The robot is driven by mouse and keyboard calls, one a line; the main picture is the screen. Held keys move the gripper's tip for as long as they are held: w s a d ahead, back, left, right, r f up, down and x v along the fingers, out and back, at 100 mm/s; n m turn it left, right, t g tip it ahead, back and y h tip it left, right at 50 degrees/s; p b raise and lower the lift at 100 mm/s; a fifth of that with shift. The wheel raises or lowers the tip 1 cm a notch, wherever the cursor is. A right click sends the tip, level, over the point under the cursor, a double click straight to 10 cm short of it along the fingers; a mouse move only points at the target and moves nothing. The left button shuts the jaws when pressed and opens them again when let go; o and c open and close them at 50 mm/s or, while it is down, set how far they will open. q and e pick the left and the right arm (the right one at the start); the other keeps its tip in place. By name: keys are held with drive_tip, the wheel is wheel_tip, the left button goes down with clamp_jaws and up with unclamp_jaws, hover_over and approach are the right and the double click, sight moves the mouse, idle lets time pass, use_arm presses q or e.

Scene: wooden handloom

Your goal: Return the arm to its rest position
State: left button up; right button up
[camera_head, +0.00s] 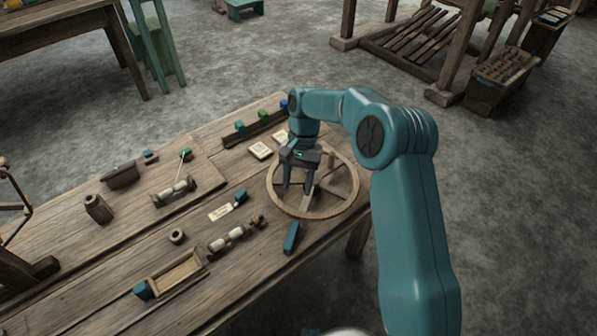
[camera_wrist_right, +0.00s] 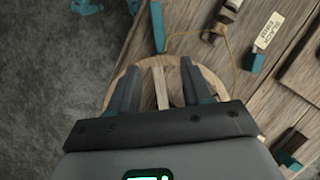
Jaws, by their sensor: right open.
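My right arm reaches in from the right in the head view. Its gripper (camera_head: 297,188) hangs over a round wooden wheel (camera_head: 345,207) that lies flat on the workbench. The fingers point down and stand apart. In the right wrist view the two fingers (camera_wrist_right: 160,88) are spread, with a light wooden strip of the wheel (camera_wrist_right: 160,82) showing between them and nothing visibly gripped. Whether the fingertips touch the wheel is unclear. My left gripper is not in view.
The workbench (camera_head: 130,243) holds a teal block (camera_head: 291,238), a wooden tray (camera_head: 178,274), a bobbin piece (camera_head: 230,238) and a small ring (camera_head: 177,236). A loom frame (camera_head: 405,45) and a crate (camera_head: 500,75) stand on the floor at upper right. Grey floor is clear right of the bench.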

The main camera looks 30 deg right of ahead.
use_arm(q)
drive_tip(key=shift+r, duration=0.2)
use_arm(e)
drive_tip(key=shift+v, duration=1.25)
